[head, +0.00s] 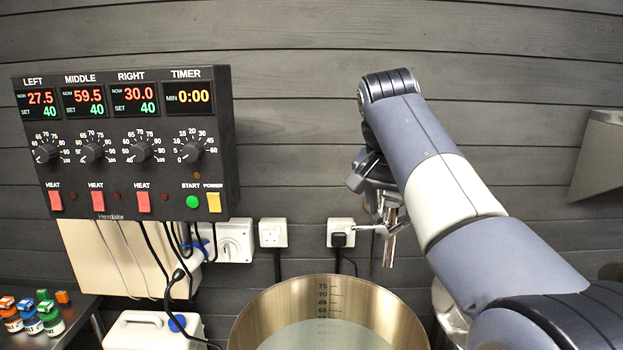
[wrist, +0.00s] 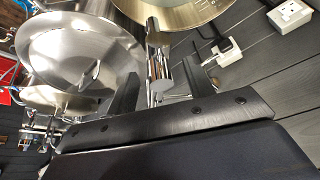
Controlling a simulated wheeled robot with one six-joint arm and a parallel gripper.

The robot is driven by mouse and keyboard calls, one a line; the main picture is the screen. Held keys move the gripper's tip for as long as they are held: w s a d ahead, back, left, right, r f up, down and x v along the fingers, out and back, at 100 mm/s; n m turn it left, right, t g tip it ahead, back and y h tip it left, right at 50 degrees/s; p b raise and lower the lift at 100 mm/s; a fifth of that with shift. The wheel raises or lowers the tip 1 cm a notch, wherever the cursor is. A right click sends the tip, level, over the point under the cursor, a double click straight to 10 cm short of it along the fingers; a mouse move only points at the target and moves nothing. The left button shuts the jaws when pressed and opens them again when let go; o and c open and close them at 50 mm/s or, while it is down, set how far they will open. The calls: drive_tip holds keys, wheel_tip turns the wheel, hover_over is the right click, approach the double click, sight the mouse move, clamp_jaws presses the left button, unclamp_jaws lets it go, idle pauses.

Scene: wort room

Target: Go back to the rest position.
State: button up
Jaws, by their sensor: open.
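My gripper (head: 370,215) hangs from the end of my arm in front of the dark plank wall, behind and above the rim of the steel pot (head: 245,318). In the wrist view my gripper (wrist: 163,80) shows its two dark fingers spread apart. A shiny metal fitting (wrist: 159,72) shows between them; I see no sign of the fingers gripping it. In the head view my arm hides part of the gripper, and the fingertips are hard to make out.
A control box (head: 120,140) with dials and displays hangs at the left. A plugged socket (head: 341,232) is close beside the gripper. A white canister (head: 150,332) and small bottles (head: 47,318) stand lower left. A wide steel vessel (wrist: 75,45) shows in the wrist view.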

drive_tip(key=m, duration=0.2)
drive_tip(key=m+g+h, duration=0.1)
drive_tip(key=m, duration=0.3)
drive_tip(key=shift+w+a+m+g+h, duration=0.25)
drive_tip(key=shift+a+m+g+h, duration=0.05)
drive_tip(key=shift+h, duration=0.1)
drive_tip(key=shift+s+d+n+t, duration=0.2)
drive_tip(key=shift+n+t, duration=0.2)
drive_tip(key=shift+n, duration=0.7)
drive_tip(key=shift+n+y, duration=0.5)
drive_tip(key=shift+n, duration=0.7)
drive_tip(key=n, duration=0.2)
drive_tip(key=n+t+y, duration=0.1)
drive_tip(key=n, duration=0.1)
drive_tip(key=shift+s+d+y, duration=0.15)
drive_tip(key=shift+d+y, duration=0.05)
drive_tip(key=shift+y, duration=0.1)
drive_tip(key=shift+r+n, duration=0.35)
drive_tip(key=shift+n, duration=0.05)
drive_tip(key=shift+v, duration=1.5)
drive_tip(key=shift+s+f, duration=0.1)
drive_tip(key=shift+s, duration=0.05)
